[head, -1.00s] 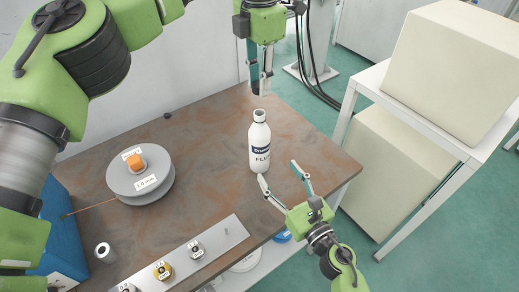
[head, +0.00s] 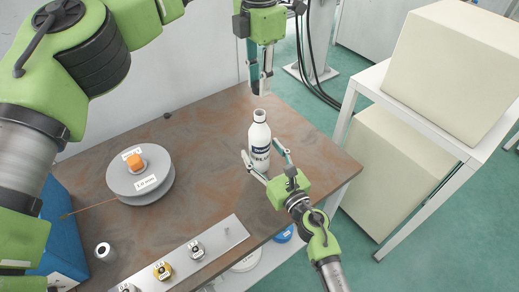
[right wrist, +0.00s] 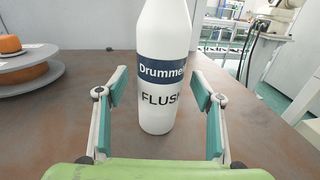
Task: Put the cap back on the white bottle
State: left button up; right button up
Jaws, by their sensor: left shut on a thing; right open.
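The white bottle (head: 259,134) stands upright on the brown table, its neck bare, with a blue "Drummel… FLUSH" label; it fills the middle of the right wrist view (right wrist: 163,110). My left gripper (head: 260,88) points down just above the bottle's mouth. It is shut on the cap, which is mostly hidden between its fingers. My right gripper (head: 262,151) is open, with one finger on each side of the bottle's lower body. In the right wrist view, gaps show between both fingers (right wrist: 158,88) and the bottle.
A grey spool (head: 140,186) with an orange knob sits at left on the table (head: 215,150). A metal plate (head: 222,236) with small labelled parts lies at the front. A small dark round thing (head: 167,115) is near the wall. A white shelf with beige boxes (head: 448,70) stands at right.

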aim_at(260, 113)
jog(key=shift+x, duration=1.3)
jog(key=c, duration=1.7)
pick_arm(q)
jog(key=shift+f, duration=2.5)
jog(key=shift+f, duration=0.85)
jog(key=shift+f, duration=0.6)
pick_arm(e)
grip_shut()
